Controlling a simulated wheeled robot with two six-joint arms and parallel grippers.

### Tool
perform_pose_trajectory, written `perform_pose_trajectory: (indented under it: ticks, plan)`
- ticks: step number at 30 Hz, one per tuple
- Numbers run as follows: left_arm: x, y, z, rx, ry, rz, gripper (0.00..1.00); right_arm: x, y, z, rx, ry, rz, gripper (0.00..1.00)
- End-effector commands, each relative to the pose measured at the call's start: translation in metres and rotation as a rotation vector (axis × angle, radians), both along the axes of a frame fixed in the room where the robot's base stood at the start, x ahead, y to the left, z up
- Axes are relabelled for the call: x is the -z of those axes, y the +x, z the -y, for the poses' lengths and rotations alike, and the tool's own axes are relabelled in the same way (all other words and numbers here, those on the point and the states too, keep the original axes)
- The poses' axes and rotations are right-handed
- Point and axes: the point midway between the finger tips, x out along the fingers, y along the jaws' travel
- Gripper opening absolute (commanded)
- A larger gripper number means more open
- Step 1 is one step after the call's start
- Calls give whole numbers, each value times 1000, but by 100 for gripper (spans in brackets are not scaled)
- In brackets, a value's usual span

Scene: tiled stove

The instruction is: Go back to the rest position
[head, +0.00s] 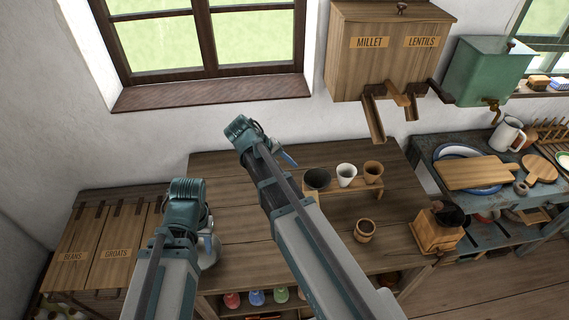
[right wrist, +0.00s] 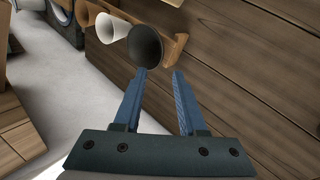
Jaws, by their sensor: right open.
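My right gripper (right wrist: 160,72) is open in the right wrist view, with nothing between its blue fingers. A dark cup (right wrist: 145,46) shows just past the fingertips; I cannot tell how far apart they are. In the head view the right arm reaches up over the wooden table (head: 240,215), and the right gripper (head: 288,158) shows only as a blue finger beside the wrist. My left gripper (head: 208,240) is mostly hidden behind its own arm above the table's left part, and its jaws cannot be made out.
The dark cup (head: 317,179), a white cup (head: 346,174) and a brown cup (head: 372,172) sit in a wooden rack. A small wooden cup (head: 365,231) and a grinder (head: 437,231) stand nearby. A millet and lentils dispenser (head: 385,65) hangs behind. Bins (head: 100,240) stand left.

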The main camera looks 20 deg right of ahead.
Motion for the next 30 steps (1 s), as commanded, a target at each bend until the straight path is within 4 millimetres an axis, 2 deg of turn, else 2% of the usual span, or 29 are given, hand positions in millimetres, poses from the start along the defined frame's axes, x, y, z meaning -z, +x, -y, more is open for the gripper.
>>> perform_pose_trajectory:
  ticks: [5,8,11,15,18,21,25,30]
  plan:
    - [0,0,0,0,0,0,38,0,0,0,0,0,0,41]
    - [0,0,0,0,0,0,38,3,-8,-9,-13,20,-3,41]
    - [0,0,0,0,0,0,38,11,-33,-40,-56,97,-15,41]
    - [0,0,0,0,0,0,38,26,-84,-100,-140,255,-48,41]
    - [0,0,0,0,0,0,38,32,-117,-136,-193,357,-75,41]
    - [0,0,0,0,0,0,38,36,-142,-161,-231,434,-97,41]
    - [0,0,0,0,0,0,38,37,-158,-179,-258,488,-115,41]
    - [0,0,0,0,0,0,38,38,-160,-182,-262,499,-119,41]
